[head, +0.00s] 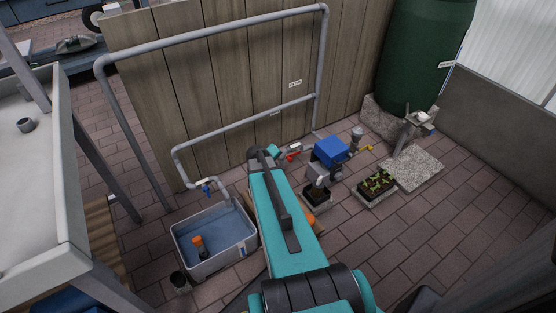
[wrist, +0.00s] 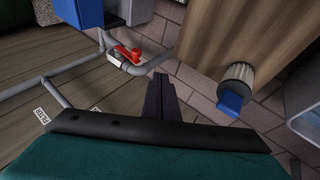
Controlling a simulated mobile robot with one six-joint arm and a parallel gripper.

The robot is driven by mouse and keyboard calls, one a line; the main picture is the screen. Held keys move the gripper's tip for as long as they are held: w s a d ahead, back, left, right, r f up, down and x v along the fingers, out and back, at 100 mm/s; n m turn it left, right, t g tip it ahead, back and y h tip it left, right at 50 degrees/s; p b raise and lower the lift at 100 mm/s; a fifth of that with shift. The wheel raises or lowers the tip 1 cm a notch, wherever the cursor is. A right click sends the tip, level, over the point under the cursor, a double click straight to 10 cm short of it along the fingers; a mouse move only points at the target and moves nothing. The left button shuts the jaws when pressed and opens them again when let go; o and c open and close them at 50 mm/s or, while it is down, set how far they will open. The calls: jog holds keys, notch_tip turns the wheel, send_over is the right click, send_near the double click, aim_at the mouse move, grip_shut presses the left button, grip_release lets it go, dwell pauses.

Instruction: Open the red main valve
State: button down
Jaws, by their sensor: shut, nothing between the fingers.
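The red valve handle (wrist: 127,53) sits on a grey pipe in the wrist view, above and left of my fingertips. It shows as a small red piece in the head view (head: 293,156), just right of my arm's far end. My gripper (wrist: 161,78) is shut and empty. Its fingertips are apart from the handle in the picture, near the pipe bend below it. In the head view my teal arm covers the fingers.
A blue box (head: 330,151) stands right of the red valve, beside a planter (head: 376,184). Grey pipes run along the wooden wall (head: 230,75). Brick floor lies clear at right.

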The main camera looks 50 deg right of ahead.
jog(key=shift+s+a+r, duration=0.1)
jog(key=shift+a+r, duration=0.15)
jog(key=shift+a, duration=0.4)
jog(key=shift+s+a+r, duration=0.1)
jog(key=shift+a+r, duration=0.1)
jog(key=shift+a, duration=0.4)
jog(key=shift+s, duration=0.1)
jog(key=w+d+r+m+g+h+b, duration=0.1)
jog(key=w+d+r+g, duration=0.2)
jog(key=r, duration=0.2)
jog(key=shift+r+m+g+b, duration=0.3)
jog(key=shift+r+m+g, duration=0.05)
jog(key=shift+m+g, duration=0.05)
jog(key=shift+d, duration=0.15)
